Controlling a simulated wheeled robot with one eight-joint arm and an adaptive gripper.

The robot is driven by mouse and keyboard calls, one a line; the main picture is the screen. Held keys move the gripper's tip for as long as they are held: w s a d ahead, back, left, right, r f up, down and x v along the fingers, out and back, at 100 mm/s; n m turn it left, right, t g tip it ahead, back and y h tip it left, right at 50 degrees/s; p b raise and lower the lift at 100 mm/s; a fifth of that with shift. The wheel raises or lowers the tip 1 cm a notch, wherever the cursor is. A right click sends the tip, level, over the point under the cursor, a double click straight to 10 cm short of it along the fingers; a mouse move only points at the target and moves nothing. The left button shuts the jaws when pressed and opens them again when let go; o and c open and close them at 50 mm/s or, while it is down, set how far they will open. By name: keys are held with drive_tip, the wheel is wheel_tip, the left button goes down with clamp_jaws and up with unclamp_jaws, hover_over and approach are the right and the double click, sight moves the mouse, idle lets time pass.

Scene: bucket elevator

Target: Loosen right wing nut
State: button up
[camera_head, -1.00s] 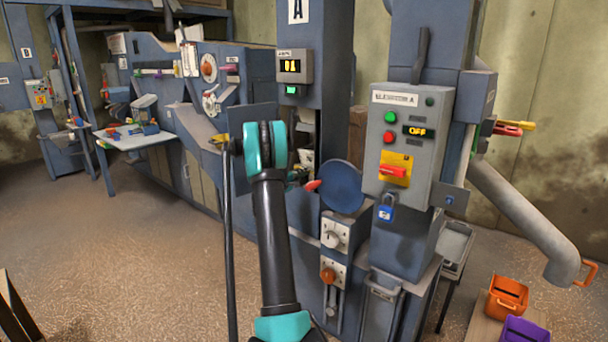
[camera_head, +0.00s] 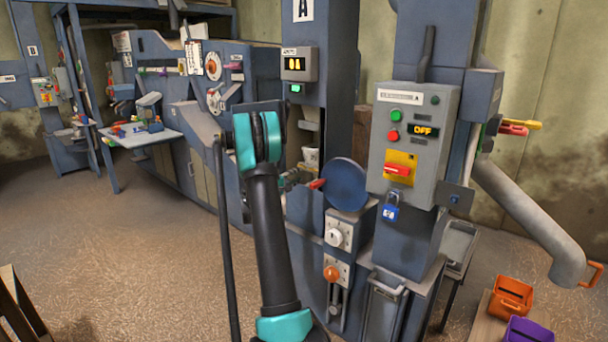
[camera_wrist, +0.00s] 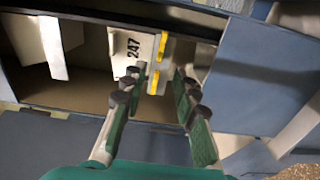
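In the wrist view, two yellow wing nuts, an upper one (camera_wrist: 163,47) and a lower one (camera_wrist: 154,82), sit on a pale bucket (camera_wrist: 125,45) marked 247. The bucket is inside an opening in a blue-grey housing. The view is turned, so I cannot tell which nut is the right one. My gripper (camera_wrist: 161,84) is open, its dark-tipped fingers on either side of the lower wing nut. I cannot tell whether they touch it. In the head view my arm hides the gripper, and the wing nuts do not show.
In the head view, a control box (camera_head: 412,145) reading OFF, with a blue padlock (camera_head: 390,212), stands to the right. A round blue cover (camera_head: 346,185) is beside my arm. Orange (camera_head: 510,293) and purple (camera_head: 527,330) bins stand lower right.

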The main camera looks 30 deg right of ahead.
drive_tip(key=shift+v, duration=2.2)
drive_tip(key=s+a+f+m+y, duration=0.2)
drive_tip(key=s+a+y, duration=0.5)
drive_tip(key=s+a, duration=0.7)
drive_tip(key=shift+o, duration=0.2)
drive_tip(key=s+a+f+y, duration=0.3)
drive_tip(key=s+a, duration=0.5)
drive_tip(key=s+a+f+y, duration=0.3)
drive_tip(key=s+a+y, duration=0.1)
drive_tip(key=s+a, duration=0.4)
drive_tip(key=s+a+f+y, duration=0.3)
drive_tip(key=s+a, duration=0.6)
drive_tip(key=shift+a+f+m+g, duration=0.3)
drive_tip(key=shift+f+m+g, duration=0.1)
